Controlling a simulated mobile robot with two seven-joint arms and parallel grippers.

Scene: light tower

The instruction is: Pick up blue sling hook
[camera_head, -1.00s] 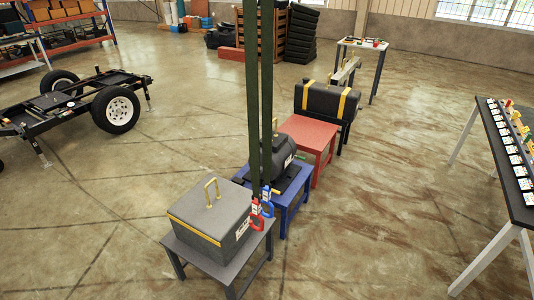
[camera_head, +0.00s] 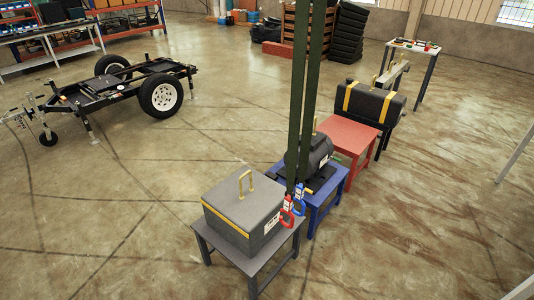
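The blue sling hook (camera_head: 299,196) hangs at the lower end of a dark green strap (camera_head: 317,90), right of centre in the head view. A red hook (camera_head: 286,212) hangs close to its left on a second green strap (camera_head: 299,100). Both hooks hang by the right side of a grey box (camera_head: 243,208) with a yellow handle, and the blue one appears in front of the blue table. I cannot tell whether they touch the box. Neither of my grippers is in view.
The grey box stands on a grey table (camera_head: 249,265). Behind it are a blue table (camera_head: 325,196) with a black machine (camera_head: 318,152), and a red table (camera_head: 349,135) near a black tank (camera_head: 368,103). A wheeled trailer frame (camera_head: 120,87) stands at left. The floor in front is clear.

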